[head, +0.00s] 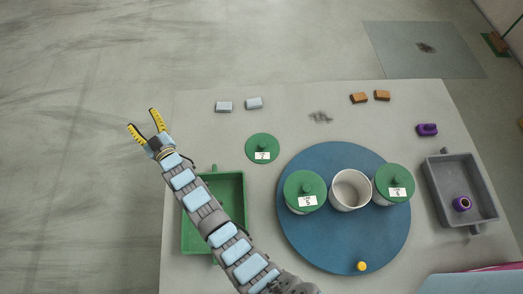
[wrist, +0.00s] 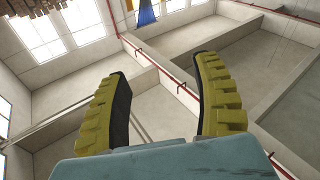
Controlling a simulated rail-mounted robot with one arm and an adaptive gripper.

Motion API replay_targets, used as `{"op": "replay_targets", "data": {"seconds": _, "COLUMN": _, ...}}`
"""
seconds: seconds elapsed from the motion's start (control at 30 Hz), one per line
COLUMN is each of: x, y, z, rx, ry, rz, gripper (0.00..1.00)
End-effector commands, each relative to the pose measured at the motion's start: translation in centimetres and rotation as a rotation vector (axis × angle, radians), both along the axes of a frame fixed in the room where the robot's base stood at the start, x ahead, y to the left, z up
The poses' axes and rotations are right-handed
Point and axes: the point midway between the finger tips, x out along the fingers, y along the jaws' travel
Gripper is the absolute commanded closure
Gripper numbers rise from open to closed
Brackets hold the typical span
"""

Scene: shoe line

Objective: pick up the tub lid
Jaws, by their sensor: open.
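A round green tub lid (head: 262,147) with a knob and a white label lies on the table, left of the blue round board. An open white tub (head: 350,190) stands on the board with no lid on it. Two more green lids, one at the left (head: 304,189) and one at the right (head: 394,181), sit on tubs on the board. My gripper (head: 142,121) is open and empty, out past the table's left edge, to the left of the loose lid and apart from it. In the wrist view its yellow fingers (wrist: 163,105) are spread with nothing between them.
A green tray (head: 240,190) lies partly under my arm. The blue round board (head: 340,250) has a yellow knob near its front. A grey tray (head: 447,200) holds a purple object (head: 461,204). Pale blocks (head: 224,106) and orange blocks (head: 359,98) lie along the back.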

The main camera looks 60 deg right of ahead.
Motion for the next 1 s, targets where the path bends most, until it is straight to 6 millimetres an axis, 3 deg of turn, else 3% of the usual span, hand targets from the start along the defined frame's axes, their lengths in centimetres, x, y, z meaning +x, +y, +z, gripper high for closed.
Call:
{"op": "replay_targets", "data": {"seconds": 0.03, "x": 0.7, "y": -2.5, "z": -2.7, "rx": 0.019, "ry": 0.062, "rz": -0.025, "gripper": 0.35}}
{"op": "replay_targets", "data": {"seconds": 0.23, "x": 2.0, "y": -10.3, "z": -9.8, "rx": 0.105, "ry": 0.331, "rz": -0.086, "gripper": 0.35}}
{"op": "replay_targets", "data": {"seconds": 0.47, "x": -0.1, "y": -18.0, "z": -17.0, "rx": 0.222, "ry": 0.636, "rz": -0.124, "gripper": 0.35}}
{"op": "replay_targets", "data": {"seconds": 0.6, "x": -3.0, "y": -21.9, "z": -20.5, "rx": 0.301, "ry": 0.814, "rz": -0.131, "gripper": 0.35}}
{"op": "replay_targets", "data": {"seconds": 0.77, "x": -7.6, "y": -25.5, "z": -23.5, "rx": 0.4, "ry": 1.014, "rz": -0.125, "gripper": 0.35}}
{"op": "replay_targets", "data": {"seconds": 1.0, "x": -16.9, "y": -28.8, "z": -26.3, "rx": 0.574, "ry": 1.303, "rz": -0.091, "gripper": 0.35}}
